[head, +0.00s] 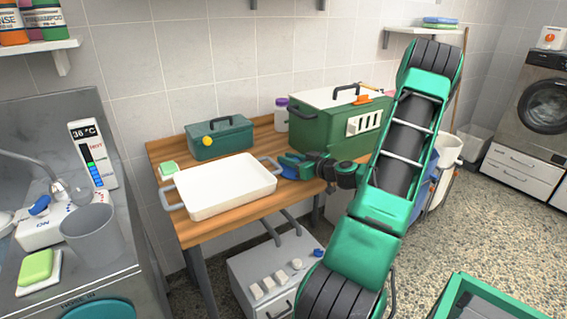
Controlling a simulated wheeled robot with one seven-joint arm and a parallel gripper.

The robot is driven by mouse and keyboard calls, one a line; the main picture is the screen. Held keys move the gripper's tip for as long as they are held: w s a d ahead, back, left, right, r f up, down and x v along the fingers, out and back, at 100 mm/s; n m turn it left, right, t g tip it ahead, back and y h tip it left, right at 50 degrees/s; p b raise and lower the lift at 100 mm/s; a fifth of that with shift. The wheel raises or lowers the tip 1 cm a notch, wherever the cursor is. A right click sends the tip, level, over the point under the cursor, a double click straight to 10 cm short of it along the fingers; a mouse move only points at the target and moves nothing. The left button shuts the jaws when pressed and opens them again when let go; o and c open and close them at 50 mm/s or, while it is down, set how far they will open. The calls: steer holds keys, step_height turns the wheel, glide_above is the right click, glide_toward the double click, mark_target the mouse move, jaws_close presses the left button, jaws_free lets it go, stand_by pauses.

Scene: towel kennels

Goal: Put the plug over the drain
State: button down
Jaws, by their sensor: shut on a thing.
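My gripper (292,161) is over the right end of the wooden table, just right of the white tray. It is shut on a small blue thing with a rounded edge (289,174), partly hidden by the fingers. It may be the plug, but I cannot tell for sure. I cannot tell whether it touches the table. I cannot make out a drain. The steel sink unit (30,110) with a curved tap (38,163) is at the left, and its basin is mostly out of view or hidden.
The wooden table (160,150) holds the white tray (222,205), a green toolbox (222,138) and a large green box (305,135). A grey cup (95,236) and a green soap (36,266) stand on the sink edge. Speckled floor is open at the right.

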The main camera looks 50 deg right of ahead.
steer(key=shift+w+f, duration=0.15)
steer(key=shift+f, duration=0.15)
steer(key=c, duration=1.5)
jaws_free()
